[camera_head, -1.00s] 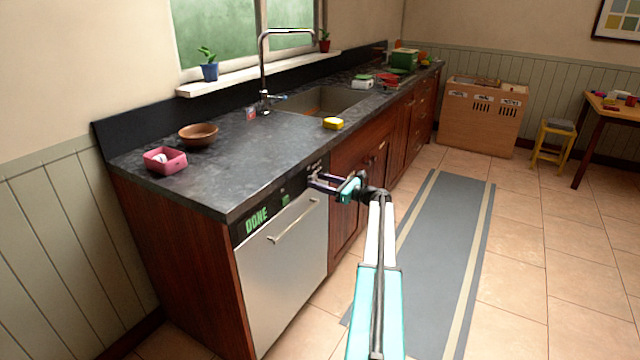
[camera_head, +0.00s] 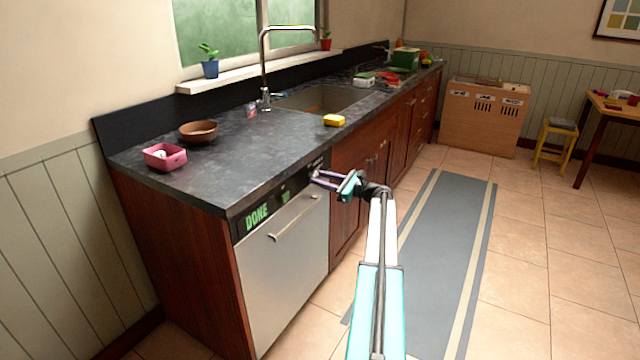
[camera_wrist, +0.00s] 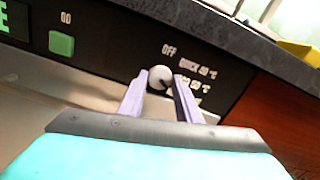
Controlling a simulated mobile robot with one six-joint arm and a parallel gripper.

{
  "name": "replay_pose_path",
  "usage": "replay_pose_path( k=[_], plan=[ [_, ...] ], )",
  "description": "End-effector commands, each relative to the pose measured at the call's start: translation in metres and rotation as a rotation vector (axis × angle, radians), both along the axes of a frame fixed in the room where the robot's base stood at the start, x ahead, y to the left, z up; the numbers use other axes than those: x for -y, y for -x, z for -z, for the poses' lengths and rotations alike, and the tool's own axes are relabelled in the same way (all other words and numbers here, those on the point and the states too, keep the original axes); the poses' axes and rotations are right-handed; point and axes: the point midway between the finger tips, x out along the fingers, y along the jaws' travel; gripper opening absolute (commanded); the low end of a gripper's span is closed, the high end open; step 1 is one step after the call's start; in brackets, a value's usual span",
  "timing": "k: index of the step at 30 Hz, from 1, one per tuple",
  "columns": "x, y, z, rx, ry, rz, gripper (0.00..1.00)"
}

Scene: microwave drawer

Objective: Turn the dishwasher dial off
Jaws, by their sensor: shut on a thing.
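The dishwasher (camera_head: 285,262) has a steel front with a bar handle and a black control panel reading "DONE" in green. Its round silver dial (camera_wrist: 158,78) sits in the wrist view beside the labels "OFF", "QUICK 40°C" and others partly hidden by a finger. A dark mark on the dial shows toward its lower right. My gripper (camera_head: 316,177) is at the right end of the panel in the head view. In the wrist view my gripper (camera_wrist: 160,84) is shut on the dial, one finger on each side.
A green square button (camera_wrist: 61,43) is left of the dial. The dark countertop edge (camera_head: 270,190) overhangs the panel. A pink tray (camera_head: 165,157), a brown bowl (camera_head: 198,132) and a yellow sponge (camera_head: 334,120) are on the counter. The floor around the grey mat (camera_head: 440,240) is clear.

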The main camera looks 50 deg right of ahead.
Motion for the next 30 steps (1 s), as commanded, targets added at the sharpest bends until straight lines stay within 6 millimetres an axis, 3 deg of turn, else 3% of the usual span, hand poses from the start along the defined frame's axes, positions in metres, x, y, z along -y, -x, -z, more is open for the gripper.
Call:
replay_pose_path(
  k=[30],
  plan=[
    [-0.0011, 0.0, 0.0057, 0.226, 0.925, -0.005, 0.08]
  ],
)
